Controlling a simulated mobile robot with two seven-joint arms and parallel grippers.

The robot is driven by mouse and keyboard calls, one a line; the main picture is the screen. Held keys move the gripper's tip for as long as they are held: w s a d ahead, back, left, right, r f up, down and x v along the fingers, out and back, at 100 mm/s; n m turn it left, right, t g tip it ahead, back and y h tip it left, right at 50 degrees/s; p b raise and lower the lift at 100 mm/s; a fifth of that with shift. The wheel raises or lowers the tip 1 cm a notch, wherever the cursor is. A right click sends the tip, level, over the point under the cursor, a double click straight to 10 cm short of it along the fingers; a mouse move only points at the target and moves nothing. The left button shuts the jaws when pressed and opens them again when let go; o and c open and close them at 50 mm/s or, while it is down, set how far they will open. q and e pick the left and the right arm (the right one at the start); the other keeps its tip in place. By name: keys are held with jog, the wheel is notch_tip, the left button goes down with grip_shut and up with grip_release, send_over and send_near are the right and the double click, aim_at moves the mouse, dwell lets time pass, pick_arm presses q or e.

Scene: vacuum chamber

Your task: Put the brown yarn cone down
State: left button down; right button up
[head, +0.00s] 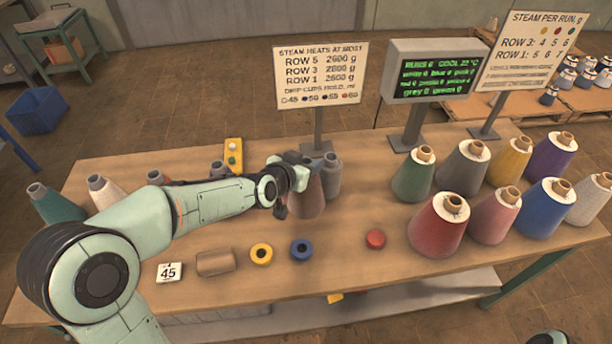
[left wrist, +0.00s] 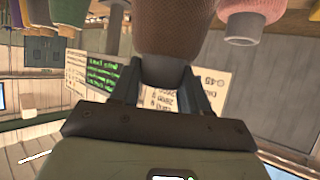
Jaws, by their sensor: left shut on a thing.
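The brown yarn cone (head: 308,200) is near the middle of the wooden table (head: 215,285) in the head view, partly hidden by my left gripper (head: 287,182). In the left wrist view the brown cone (left wrist: 172,28) fills the top middle, with its narrow grey tip between the two fingers of my left gripper (left wrist: 165,85). The left gripper is shut on that tip. The cone looks upright, and I cannot tell whether its base touches the table. My right gripper is not in view.
A grey cone (head: 333,177) stands close behind the brown one. Several cones, including a red one (head: 437,228) and a green one (head: 413,178), stand at right. A red disc (head: 375,239), blue ring (head: 302,250) and yellow ring (head: 261,253) lie in front, with bare table between.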

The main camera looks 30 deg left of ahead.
pick_arm(q)
jog(key=f, duration=0.4)
jog(key=shift+w+f+b, duration=0.35)
jog(key=shift+b, duration=0.05)
jog(key=c, duration=1)
grip_release()
jog(key=shift+s+f, duration=0.1)
jog(key=shift+f, duration=0.15)
jog(key=o, duration=0.5)
jog(key=shift+r, duration=0.15)
